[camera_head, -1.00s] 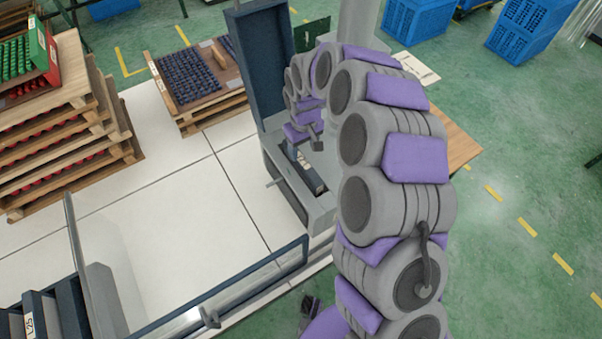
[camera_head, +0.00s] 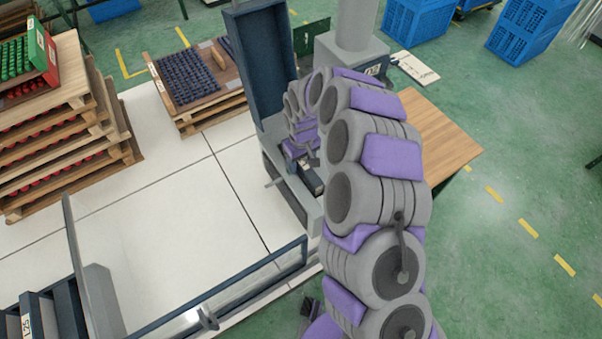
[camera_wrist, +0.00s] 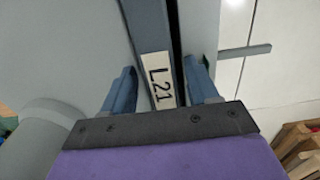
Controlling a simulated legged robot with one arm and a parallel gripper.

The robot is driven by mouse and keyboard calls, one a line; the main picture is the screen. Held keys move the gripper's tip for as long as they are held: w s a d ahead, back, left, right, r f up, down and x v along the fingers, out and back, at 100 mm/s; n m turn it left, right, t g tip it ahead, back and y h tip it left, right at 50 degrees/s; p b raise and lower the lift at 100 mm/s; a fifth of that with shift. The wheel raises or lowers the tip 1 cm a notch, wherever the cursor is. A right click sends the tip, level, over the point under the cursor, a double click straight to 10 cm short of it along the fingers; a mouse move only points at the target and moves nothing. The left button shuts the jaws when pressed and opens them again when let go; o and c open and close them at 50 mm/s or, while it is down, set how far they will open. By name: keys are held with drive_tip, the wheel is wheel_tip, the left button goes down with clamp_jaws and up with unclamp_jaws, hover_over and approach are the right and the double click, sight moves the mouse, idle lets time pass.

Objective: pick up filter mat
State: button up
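The filter mat seems to be the slim slate-blue piece (camera_wrist: 150,35) with a white "L21" label in the wrist view. It sits in a grey housing with a dark slot along its right side. My gripper (camera_wrist: 160,68) has its two blue-grey fingers apart, one on each side of the labelled end. No firm contact shows. In the head view my gripper (camera_head: 304,160) is low over the grey machine's open bay, where a dark piece with a pale label (camera_head: 311,180) shows partly. My arm and gripper hide the rest of it.
A tall dark-blue panel (camera_head: 258,70) stands just behind my gripper. A grey column (camera_head: 358,25) and a wooden table (camera_head: 435,135) are to the right. A clear guard panel (camera_head: 85,240) and a rack with an "L25" label (camera_head: 26,325) are at lower left. Stacked trays (camera_head: 70,135) stand at left.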

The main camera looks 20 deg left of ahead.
drive_tip(key=shift+s+a, duration=0.1)
drive_tip(key=c, duration=0.8)
